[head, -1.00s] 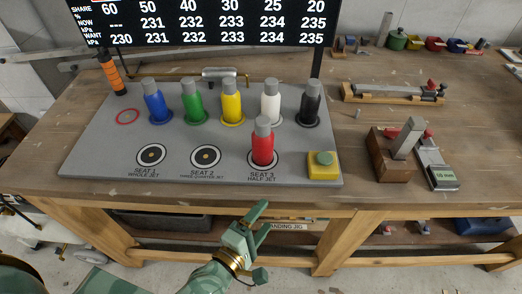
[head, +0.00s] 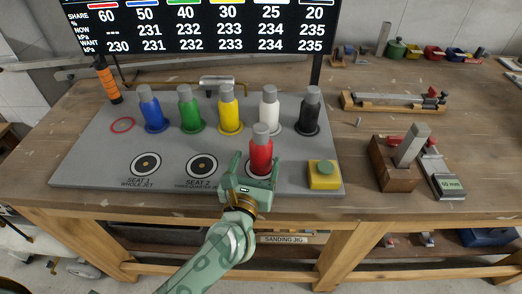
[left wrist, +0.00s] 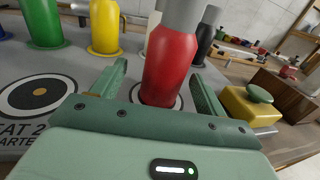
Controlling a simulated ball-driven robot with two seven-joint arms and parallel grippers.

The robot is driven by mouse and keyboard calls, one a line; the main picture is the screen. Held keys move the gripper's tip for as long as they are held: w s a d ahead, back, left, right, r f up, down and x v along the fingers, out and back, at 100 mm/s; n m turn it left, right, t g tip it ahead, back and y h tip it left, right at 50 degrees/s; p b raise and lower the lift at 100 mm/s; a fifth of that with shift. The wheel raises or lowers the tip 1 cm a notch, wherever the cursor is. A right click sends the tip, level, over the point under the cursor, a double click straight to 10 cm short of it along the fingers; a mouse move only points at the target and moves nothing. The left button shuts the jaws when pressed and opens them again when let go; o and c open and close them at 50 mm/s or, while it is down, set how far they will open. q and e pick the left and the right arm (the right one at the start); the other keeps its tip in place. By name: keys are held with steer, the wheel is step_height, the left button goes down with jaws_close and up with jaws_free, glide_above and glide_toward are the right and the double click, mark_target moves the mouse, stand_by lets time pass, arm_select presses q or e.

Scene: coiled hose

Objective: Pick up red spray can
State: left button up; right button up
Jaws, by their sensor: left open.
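The red spray can (head: 261,153) with a grey cap stands upright on the seat 3 target of the grey board (head: 90,165). My left gripper (head: 250,170) is open at the can's near side, with its fingers pointing toward it. In the left wrist view the red can (left wrist: 170,65) stands between the two spread fingers of the left gripper (left wrist: 158,85), with gaps visible beside it. The can's base is partly hidden by the gripper in the head view. My right gripper is not in view.
Blue (head: 153,112), green (head: 190,112), yellow (head: 229,112), white (head: 268,112) and black (head: 309,115) cans stand in a row behind. A yellow block with a green button (head: 323,174) is close on the right. Seats 1 and 2 are empty.

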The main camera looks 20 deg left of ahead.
mark_target(263, 147)
arm_select(q)
steer(key=w, duration=0.5)
steer(key=shift+d+r, duration=0.1)
steer(key=shift+r, duration=0.15)
steer(key=shift+c, duration=0.3)
steer(key=shift+r, duration=0.1)
steer(key=c, duration=1.2)
